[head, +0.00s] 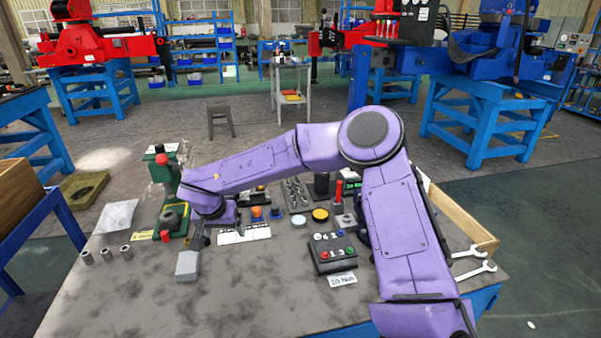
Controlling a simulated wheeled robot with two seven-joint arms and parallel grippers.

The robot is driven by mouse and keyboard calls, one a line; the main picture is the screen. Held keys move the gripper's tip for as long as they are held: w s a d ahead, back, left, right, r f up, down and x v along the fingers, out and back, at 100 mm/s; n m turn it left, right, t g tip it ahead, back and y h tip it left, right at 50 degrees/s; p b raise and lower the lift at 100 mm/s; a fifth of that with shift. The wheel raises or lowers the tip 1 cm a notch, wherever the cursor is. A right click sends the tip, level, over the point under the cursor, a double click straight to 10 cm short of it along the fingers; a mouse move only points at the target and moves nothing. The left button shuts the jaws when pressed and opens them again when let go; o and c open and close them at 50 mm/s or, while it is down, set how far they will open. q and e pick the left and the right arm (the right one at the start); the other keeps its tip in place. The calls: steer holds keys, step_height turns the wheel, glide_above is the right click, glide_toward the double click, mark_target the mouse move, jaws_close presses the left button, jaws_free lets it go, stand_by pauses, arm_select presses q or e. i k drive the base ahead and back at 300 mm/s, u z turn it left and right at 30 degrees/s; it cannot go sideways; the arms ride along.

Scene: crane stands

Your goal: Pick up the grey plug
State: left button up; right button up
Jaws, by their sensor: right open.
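My right arm, purple, reaches across the table from the right. Its gripper (194,241) points down at the table's left-middle part and is open. A pale grey block-like piece (187,265) shows at the gripper's tip; I cannot tell whether it is a finger or a separate object. I cannot tell for sure which thing is the grey plug. Short grey cylinders (106,255) stand in a row at the left, apart from the gripper. A dark grey round part (170,218) sits on a green fixture just left of the wrist. My left gripper is not in view.
A green fixture with a red top (163,161) stands close to the wrist. A black button box (332,252), a yellow disc (320,215) and a red-handled part (339,195) stand mid-table. Wrenches (474,269) lie at the right. The table's front left (130,300) is clear.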

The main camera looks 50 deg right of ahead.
mark_target(275, 208)
steer(key=z, duration=1.4)
